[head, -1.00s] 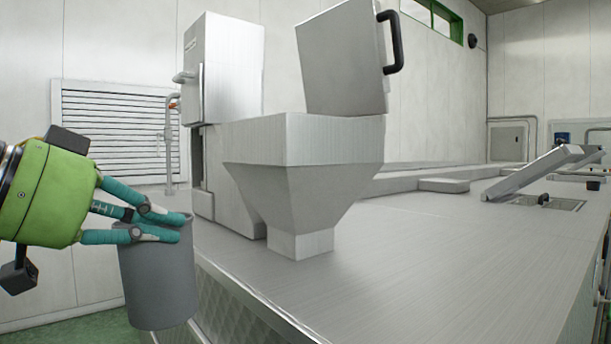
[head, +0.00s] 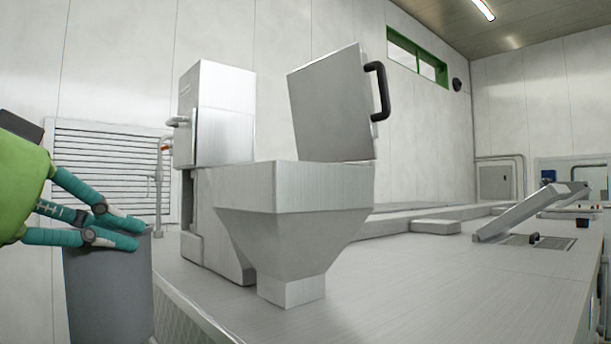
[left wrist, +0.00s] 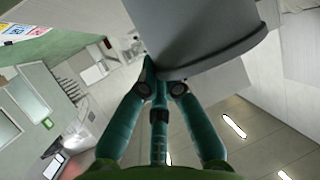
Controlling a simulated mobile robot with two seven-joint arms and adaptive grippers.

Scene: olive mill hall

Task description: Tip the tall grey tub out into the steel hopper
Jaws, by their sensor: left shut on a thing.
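The tall grey tub (head: 108,298) hangs upright at the lower left of the head view, left of the counter. My left gripper (head: 126,232) is shut on its rim. In the left wrist view the tub (left wrist: 205,30) fills the upper middle, with the gripper's fingertips (left wrist: 162,88) at its rim. The tub's inside is hidden. The steel hopper (head: 290,190) stands on the counter to the right of the tub, apart from it, and its rim is higher than the tub's. My right gripper is not in view.
A lid with a black handle (head: 335,105) stands raised above the hopper. A steel cabinet (head: 222,115) stands behind it. The steel counter (head: 430,280) is clear to the right of the hopper. A tilted hatch cover (head: 528,212) stands open farther right.

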